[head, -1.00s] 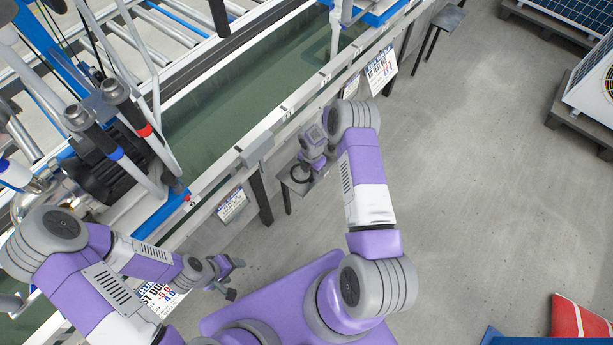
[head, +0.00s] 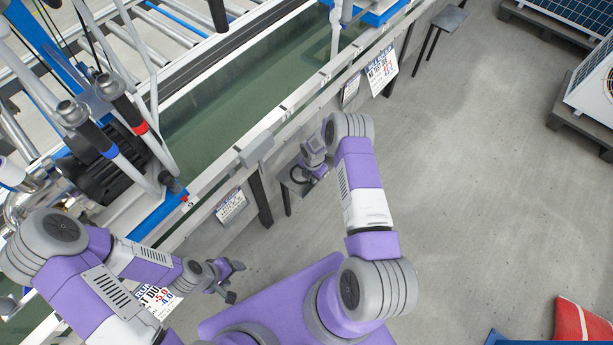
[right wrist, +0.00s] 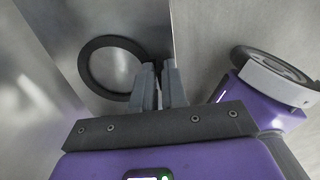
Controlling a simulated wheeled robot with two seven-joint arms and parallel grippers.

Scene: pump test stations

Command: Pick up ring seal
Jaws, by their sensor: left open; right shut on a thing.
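The ring seal is a flat black ring (right wrist: 84,66) lying over a small grey metal shelf or stool top (right wrist: 60,25) in the right wrist view. My right gripper (right wrist: 158,70) is shut on the ring's right edge, with the fingertips over its rim. In the head view the right gripper (head: 306,178) is at the small stool beside the tank, and the ring is mostly hidden by it. Whether the ring is lifted off the surface cannot be told. My left gripper (head: 232,281) is open and empty at the lower left, near a hanging sign.
A long water tank (head: 250,95) with a pale rim runs diagonally at left. A pump (head: 95,175) with hoses stands on its near end. Signs (head: 381,70) hang along the tank's side. Another small stool (head: 447,22) stands at the back.

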